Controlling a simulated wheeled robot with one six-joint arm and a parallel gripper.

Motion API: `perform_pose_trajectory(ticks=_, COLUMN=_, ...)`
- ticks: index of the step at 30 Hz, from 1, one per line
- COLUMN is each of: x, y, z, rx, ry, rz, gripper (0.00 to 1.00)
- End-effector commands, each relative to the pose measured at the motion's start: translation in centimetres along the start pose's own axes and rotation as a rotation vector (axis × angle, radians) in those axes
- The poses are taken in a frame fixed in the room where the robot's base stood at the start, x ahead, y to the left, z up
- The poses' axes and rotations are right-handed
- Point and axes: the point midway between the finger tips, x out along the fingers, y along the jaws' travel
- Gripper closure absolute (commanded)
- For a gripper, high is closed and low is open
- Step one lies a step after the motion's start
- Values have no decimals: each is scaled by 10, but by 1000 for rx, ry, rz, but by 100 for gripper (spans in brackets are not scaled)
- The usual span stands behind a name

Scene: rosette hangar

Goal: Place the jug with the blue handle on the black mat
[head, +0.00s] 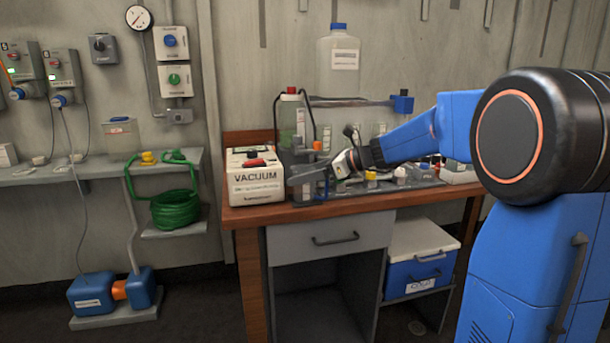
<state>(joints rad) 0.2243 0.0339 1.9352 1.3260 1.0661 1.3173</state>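A white translucent jug with a blue cap (338,62) is high against the wall behind the workbench. My gripper (332,168) reaches in from the right, low over the bench. Its tip is close to a dark, see-through vessel (305,188) beside the vacuum unit. I cannot tell whether they touch, or whether the fingers are open or shut. A dark flat surface (372,188) lies along the front of the bench top and may be the black mat; small items stand on or behind it.
The wooden bench (290,213) holds a white VACUUM box (255,178), a red-capped bottle (291,115) and crowded small glassware. A horizontal rod with a blue clamp (402,103) crosses behind. A blue-and-white cold box (420,258) sits below. A shelf with green hose (174,208) is left.

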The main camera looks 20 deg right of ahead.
Motion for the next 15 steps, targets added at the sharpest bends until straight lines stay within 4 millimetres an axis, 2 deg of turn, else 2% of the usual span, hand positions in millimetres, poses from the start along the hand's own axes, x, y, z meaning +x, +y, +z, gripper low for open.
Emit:
perform_pose_trajectory(ticks=5, x=-1, y=0, z=2, rx=-1, ry=0, rz=0, gripper=26)
perform_pose_trajectory(ticks=8, x=-8, y=0, z=3, rx=0, ry=0, rz=-1, gripper=26)
perform_pose_trajectory(ticks=15, x=-49, y=-1, z=3, rx=-1, ry=0, rz=-3, gripper=26)
